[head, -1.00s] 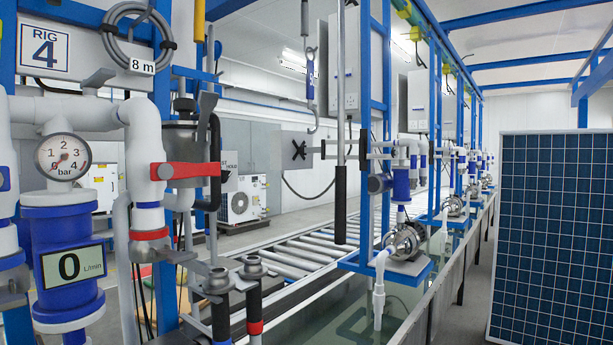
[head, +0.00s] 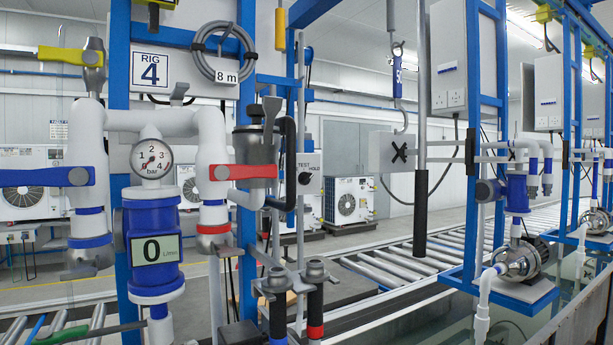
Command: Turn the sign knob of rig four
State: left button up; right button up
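The rig four label (head: 155,70) is a white plate with a blue "4" on the blue frame at upper left. To its right, behind the grey filter pot, a small grey box marked TEST and HOLD (head: 308,165) hangs on the rig. It carries a black round knob (head: 304,178); its pointer is too small to read surely. Part of the box's left side is hidden by the black hose. Neither of my grippers shows in the head view.
Rig four's white pipes, a pressure gauge (head: 152,159), a blue flow meter reading 0 (head: 156,249), a red lever (head: 243,171) and a blue lever (head: 45,177) stand before the knob's left. A black-sleeved vertical rod (head: 421,205) hangs to the right. A roller conveyor (head: 400,265) runs behind.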

aim_at(304, 178)
jog(key=i+l, duration=0.55)
jog(key=l, duration=0.25)
jog(key=i+l, duration=0.3)
jog(key=l, duration=0.1)
